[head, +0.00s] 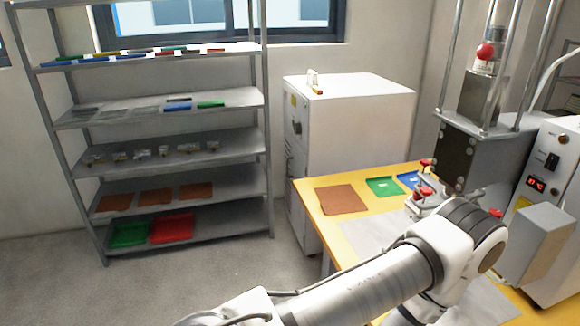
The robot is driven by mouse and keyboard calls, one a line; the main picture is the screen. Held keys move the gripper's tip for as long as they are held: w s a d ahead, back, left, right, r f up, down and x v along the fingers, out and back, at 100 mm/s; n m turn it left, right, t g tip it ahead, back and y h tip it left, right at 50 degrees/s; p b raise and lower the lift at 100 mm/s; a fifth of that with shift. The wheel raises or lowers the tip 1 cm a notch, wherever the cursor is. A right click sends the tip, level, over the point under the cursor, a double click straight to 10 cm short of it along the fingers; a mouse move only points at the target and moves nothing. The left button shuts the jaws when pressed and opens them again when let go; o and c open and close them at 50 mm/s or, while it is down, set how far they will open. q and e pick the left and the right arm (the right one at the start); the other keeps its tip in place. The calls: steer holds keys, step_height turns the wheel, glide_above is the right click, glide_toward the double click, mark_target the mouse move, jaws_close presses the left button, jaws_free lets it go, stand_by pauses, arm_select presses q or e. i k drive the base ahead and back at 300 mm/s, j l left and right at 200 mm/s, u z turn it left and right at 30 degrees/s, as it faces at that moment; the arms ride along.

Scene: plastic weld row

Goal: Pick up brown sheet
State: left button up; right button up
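A brown sheet (341,199) lies flat near the far left corner of the yellow table (316,222). More brown sheets (155,197) lie side by side on a lower level of the grey shelf rack (185,219). One of my arms reaches across the lower right of the head view, in front of the table. Its bent joint hides part of the tabletop. Neither of my grippers shows, so I cannot see whether they hold anything.
A green tray (384,187) and a blue tray (409,180) sit right of the table's brown sheet. Red-handled clamps (424,190) and a press (470,150) stand at the right. A white cabinet (350,130) stands behind. The floor (200,270) before the rack is clear.

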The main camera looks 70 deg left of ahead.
mark_target(342, 198)
steer(key=u, duration=1.8)
